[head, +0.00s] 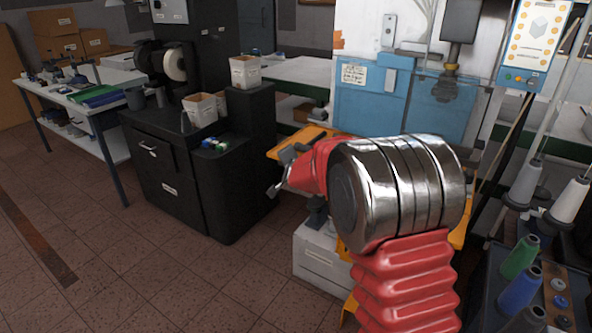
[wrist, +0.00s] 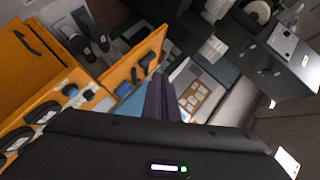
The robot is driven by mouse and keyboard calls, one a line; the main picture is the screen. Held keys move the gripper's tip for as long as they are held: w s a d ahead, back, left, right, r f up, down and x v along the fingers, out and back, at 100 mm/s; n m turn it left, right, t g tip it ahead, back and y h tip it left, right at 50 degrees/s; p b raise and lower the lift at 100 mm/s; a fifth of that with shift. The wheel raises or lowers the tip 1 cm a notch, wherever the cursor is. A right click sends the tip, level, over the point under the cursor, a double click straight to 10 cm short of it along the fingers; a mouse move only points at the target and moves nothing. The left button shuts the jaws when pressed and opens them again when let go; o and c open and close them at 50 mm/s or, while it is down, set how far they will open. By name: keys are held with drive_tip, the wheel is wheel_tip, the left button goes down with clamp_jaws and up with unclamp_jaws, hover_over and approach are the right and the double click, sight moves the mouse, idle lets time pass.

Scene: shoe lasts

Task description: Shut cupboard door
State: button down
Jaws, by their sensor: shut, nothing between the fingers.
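An orange cupboard (head: 458,236) stands mostly hidden behind my arm in the head view. In the wrist view, a broad orange panel with a dark handle, seemingly a cupboard door (wrist: 22,72), is at the upper left. A second orange panel (wrist: 130,68) stands apart from it at an angle, and dark items show in the gap, so the cupboard looks open. Which panel is the moving door I cannot tell for sure. My gripper (wrist: 160,98) is shut and empty, its fingers near the lower end of the second panel; contact cannot be told. It also shows in the head view (head: 277,187).
A black cabinet (head: 165,185) with white bins (head: 245,71) stands left of my gripper. A white drawer unit (head: 320,262) is below my arm. Thread cones (head: 522,255) stand at the right. The tiled floor (head: 130,270) at lower left is clear.

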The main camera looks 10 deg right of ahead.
drive_tip(key=s+a+r+n+g+y, duration=0.15)
drive_tip(key=s+r+n, duration=0.25)
drive_tip(key=s, duration=0.7)
drive_tip(key=s+r+n+g+y, duration=0.1)
drive_tip(key=s+r+n+g, duration=0.3)
drive_tip(key=s, duration=0.8)
drive_tip(key=s+d+f+n+g, duration=0.1)
drive_tip(key=s+d+f+n, duration=0.1)
drive_tip(key=s, duration=1.2)
drive_tip(key=s+d+f+n+g+h, duration=0.1)
drive_tip(key=s+f+n, duration=0.1)
drive_tip(key=s, duration=1.2)
drive_tip(key=shift+d+n, duration=0.4)
drive_tip(key=shift+n, duration=0.2)
drive_tip(key=shift+s+h, duration=0.15)
drive_tip(key=shift+h, duration=0.1)
